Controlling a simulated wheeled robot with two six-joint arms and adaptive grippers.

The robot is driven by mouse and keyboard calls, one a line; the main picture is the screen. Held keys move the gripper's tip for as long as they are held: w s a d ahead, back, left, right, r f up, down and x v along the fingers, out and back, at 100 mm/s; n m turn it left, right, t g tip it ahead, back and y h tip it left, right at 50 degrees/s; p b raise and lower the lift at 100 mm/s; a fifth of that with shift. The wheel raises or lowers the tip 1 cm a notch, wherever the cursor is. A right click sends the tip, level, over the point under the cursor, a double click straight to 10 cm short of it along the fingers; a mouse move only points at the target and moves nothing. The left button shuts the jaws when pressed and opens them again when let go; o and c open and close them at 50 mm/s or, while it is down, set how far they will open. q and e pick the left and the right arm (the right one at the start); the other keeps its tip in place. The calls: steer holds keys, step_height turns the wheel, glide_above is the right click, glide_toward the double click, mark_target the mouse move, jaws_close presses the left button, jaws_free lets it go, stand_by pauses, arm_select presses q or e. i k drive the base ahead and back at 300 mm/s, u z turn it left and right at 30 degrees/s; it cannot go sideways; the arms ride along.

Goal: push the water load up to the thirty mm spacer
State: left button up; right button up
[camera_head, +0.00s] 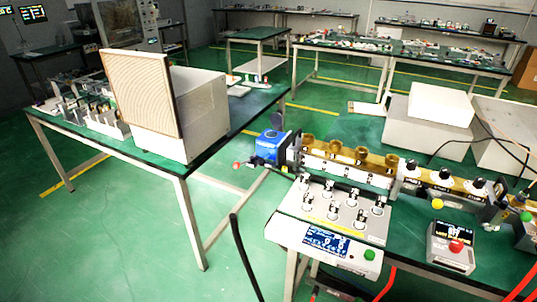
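A blue block (268,145), which looks like the water load, sits at the left end of the brass and silver waveguide line on the right-hand table. A small red knob (236,165) sticks out to its left. A dark flange plate (293,150) stands just right of the blue block; whether this is the thirty mm spacer, and whether the two touch, I cannot tell at this size. The brass waveguide section (350,157) continues to the right. Neither of my grippers shows in the head view.
A panel with several black knobs and a blue screen (326,240) lies in front of the line. A control box with a red button (452,246) stands right of it. A white cabinet with a beige panel (140,95) stands on the left table. Green floor lies between the tables.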

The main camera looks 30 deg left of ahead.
mark_target(271, 144)
steer(key=u, duration=1.9)
steer(key=i, duration=0.85)
steer(key=z, duration=2.55)
